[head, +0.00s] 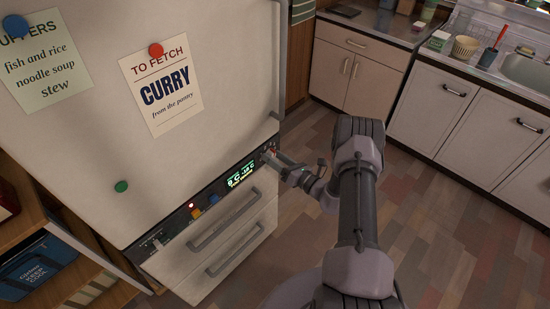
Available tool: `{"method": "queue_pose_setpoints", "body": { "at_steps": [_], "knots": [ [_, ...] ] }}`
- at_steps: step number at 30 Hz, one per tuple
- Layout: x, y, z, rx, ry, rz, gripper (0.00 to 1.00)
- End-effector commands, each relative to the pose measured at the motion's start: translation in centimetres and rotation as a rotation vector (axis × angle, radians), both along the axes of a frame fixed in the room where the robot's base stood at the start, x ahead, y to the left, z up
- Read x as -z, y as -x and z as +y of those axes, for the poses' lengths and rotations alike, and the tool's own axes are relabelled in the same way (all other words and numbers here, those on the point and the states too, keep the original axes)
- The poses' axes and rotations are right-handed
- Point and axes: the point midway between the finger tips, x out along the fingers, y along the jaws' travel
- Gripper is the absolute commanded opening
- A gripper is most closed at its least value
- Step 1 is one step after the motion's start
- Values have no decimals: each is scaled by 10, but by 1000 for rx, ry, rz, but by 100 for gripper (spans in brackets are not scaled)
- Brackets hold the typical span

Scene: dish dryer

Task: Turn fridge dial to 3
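The white fridge (225,55) fills the left of the head view. A dark control panel (220,188) runs across it between the upper door and the lower drawers. The panel has a lit green display (241,172), too small to read surely, and a few small coloured controls left of it. My gripper (272,156) is at the right end of this panel, its tip at or very close to the front. The dial cannot be made out clearly; the gripper seems to cover that spot. Whether its fingers are open, or touch anything, I cannot tell.
Two drawers with bar handles (225,233) sit below the panel. Notes (161,85) hang on the fridge door under round magnets. Wooden shelves (60,225) stand at the left. White cabinets (468,122) with a sink line the right. The tiled floor (455,225) between is clear.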

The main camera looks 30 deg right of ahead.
Motion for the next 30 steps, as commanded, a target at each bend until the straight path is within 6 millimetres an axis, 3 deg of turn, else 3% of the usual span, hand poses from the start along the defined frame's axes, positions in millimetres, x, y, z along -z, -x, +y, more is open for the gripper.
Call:
{"method": "queue_pose_setpoints", "body": {
  "at_steps": [7,11,24,30],
  "knots": [
    [-1,1,-1,0,1,-1,55],
    [-2,13,-6,3,-2,1,55],
    [-3,135,-51,6,-1,0,55],
    [-1,161,-59,2,0,-1,55]
  ]
}}
